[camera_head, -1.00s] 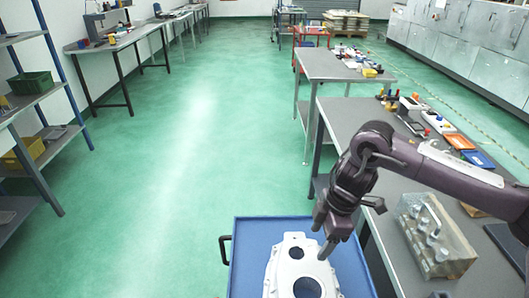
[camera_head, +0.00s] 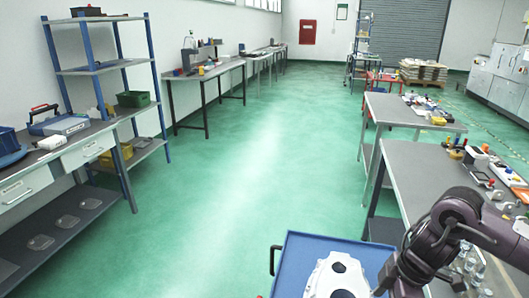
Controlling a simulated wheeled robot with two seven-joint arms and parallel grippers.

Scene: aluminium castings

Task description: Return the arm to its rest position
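My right arm comes in from the right edge, and its gripper (camera_head: 393,280) is low in the picture, close to the right side of the white casting (camera_head: 338,268). The gripper is dark and partly cut off by the bottom edge, so its opening does not show. The casting lies on the blue cart top (camera_head: 293,262), and its lower part is out of the picture. I cannot tell whether the gripper touches it. My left arm and gripper are not in view.
A grey workbench (camera_head: 415,178) with small tools and trays stands on the right, partly behind my arm. A shelf rack (camera_head: 104,70) and a bench with drawers (camera_head: 55,165) stand on the left. The green floor (camera_head: 235,185) between is clear.

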